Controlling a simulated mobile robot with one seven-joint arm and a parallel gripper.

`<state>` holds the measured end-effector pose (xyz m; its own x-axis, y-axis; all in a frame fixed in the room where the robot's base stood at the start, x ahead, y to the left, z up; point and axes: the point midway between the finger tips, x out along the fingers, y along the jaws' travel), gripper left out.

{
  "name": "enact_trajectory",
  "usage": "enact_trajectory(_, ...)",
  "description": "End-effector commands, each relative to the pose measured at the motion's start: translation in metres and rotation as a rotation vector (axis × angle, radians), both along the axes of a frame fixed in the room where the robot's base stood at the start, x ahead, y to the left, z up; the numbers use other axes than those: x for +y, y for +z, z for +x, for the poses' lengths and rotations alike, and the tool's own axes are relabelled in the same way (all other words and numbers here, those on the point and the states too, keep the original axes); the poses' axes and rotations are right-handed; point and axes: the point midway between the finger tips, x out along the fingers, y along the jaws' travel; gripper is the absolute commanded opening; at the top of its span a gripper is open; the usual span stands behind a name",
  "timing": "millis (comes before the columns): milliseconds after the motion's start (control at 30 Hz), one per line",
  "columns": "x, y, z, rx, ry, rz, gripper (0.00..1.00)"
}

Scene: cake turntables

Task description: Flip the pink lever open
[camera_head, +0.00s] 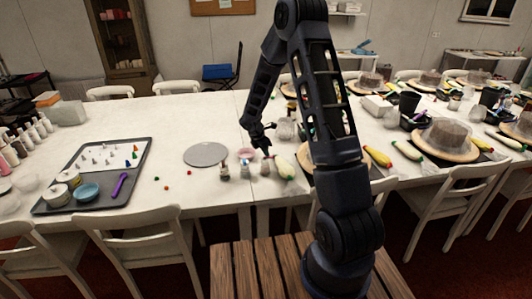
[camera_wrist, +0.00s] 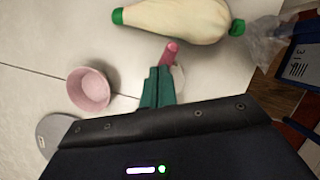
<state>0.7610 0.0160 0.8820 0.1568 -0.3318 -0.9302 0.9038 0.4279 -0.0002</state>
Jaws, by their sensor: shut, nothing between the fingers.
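A small pink piece (camera_wrist: 171,52), which looks like the pink lever, sticks up just beyond my fingertips in the wrist view. It is beside a pale round thing (camera_wrist: 179,78) that is partly hidden behind my fingers. My gripper (camera_wrist: 160,72) has its green fingers shut with nothing between them, very close to the pink piece; I cannot tell whether they touch it. In the head view my gripper (camera_head: 266,149) is low over the white table among small containers, and the lever cannot be made out there.
A pink bowl (camera_wrist: 90,90) is left of my fingers, and a cream bottle with green ends (camera_wrist: 178,18) lies beyond. A grey disc (camera_head: 206,154) lies on the table (camera_head: 150,130) at left. A tray (camera_head: 60,203) with a purple tool (camera_head: 120,186) is farther left.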

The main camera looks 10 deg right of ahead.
Motion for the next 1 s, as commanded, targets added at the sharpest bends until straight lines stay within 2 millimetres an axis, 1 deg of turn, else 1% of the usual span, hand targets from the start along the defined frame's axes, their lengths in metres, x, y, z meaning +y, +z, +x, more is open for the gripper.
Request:
enact_trajectory(167, 0.019, 0.0, -0.005, 0.0, 0.004, 0.0, 0.0)
enact_trajectory(267, 0.037, 0.0, -0.01, 0.001, 0.005, 0.0, 0.0)
enact_trajectory(500, 0.054, 0.045, -0.014, -0.005, 0.001, 0.002, 0.0)
enact_trajectory(700, 0.065, 0.075, -0.018, -0.002, 0.001, 0.001, 0.0)
enact_trajectory(833, 0.07, 0.087, -0.019, -0.001, 0.001, 0.0, 0.0)
enact_trajectory(1000, 0.072, 0.093, -0.02, 0.0, 0.0, 0.0, 0.0)
